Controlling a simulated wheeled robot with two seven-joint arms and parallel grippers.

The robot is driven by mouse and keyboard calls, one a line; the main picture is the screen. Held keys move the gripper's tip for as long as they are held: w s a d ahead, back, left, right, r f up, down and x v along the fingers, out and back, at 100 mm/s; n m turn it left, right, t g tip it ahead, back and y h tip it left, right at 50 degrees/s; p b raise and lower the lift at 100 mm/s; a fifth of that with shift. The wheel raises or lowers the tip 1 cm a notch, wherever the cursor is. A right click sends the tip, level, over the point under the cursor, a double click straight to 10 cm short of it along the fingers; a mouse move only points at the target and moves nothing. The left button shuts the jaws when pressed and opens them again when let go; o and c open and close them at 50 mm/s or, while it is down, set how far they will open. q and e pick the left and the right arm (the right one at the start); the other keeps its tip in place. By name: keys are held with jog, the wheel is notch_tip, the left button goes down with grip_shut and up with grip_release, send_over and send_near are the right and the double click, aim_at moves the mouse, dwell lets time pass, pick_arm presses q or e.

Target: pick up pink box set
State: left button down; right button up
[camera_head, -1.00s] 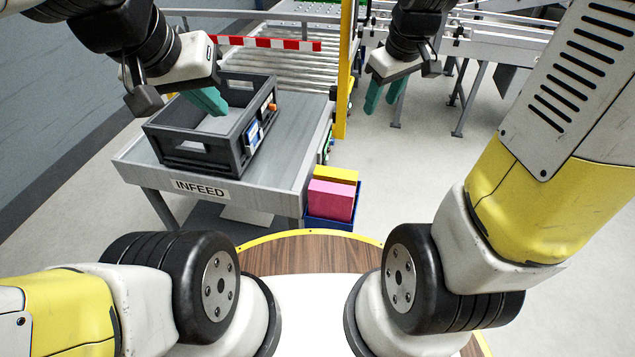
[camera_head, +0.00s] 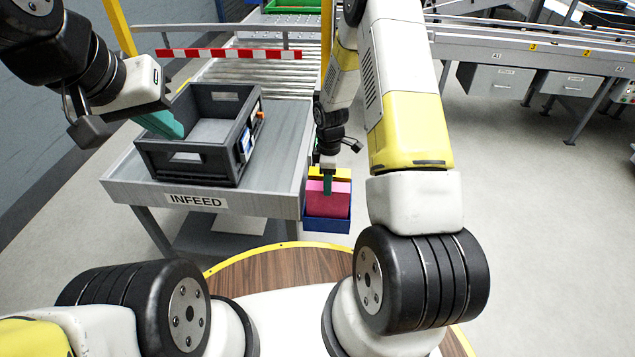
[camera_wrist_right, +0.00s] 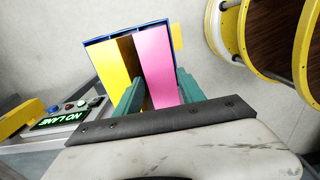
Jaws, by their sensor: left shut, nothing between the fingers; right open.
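The pink box (camera_head: 328,199) stands upright beside a yellow box (camera_head: 343,173) in a blue bin (camera_head: 327,225) at the right side of the infeed table. My right gripper (camera_head: 327,184) is over the bin, pointing down. In the right wrist view, its open green fingers (camera_wrist_right: 155,93) lie on either side of the pink box (camera_wrist_right: 157,65); the yellow box (camera_wrist_right: 112,68) is by the left finger. I cannot tell how deep the fingertips reach. My left gripper (camera_head: 165,124) is shut and empty at the left side of the dark crate (camera_head: 190,160).
The crate stands on the grey infeed table (camera_head: 275,150). A red-and-white striped bar (camera_head: 230,54) and rollers lie behind it. Open floor (camera_head: 520,220) lies to the right.

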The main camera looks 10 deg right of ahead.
aim_at(327, 206)
notch_tip(327, 206, down, 6)
jog(key=shift+f, duration=0.15)
grip_shut()
dwell(0.3)
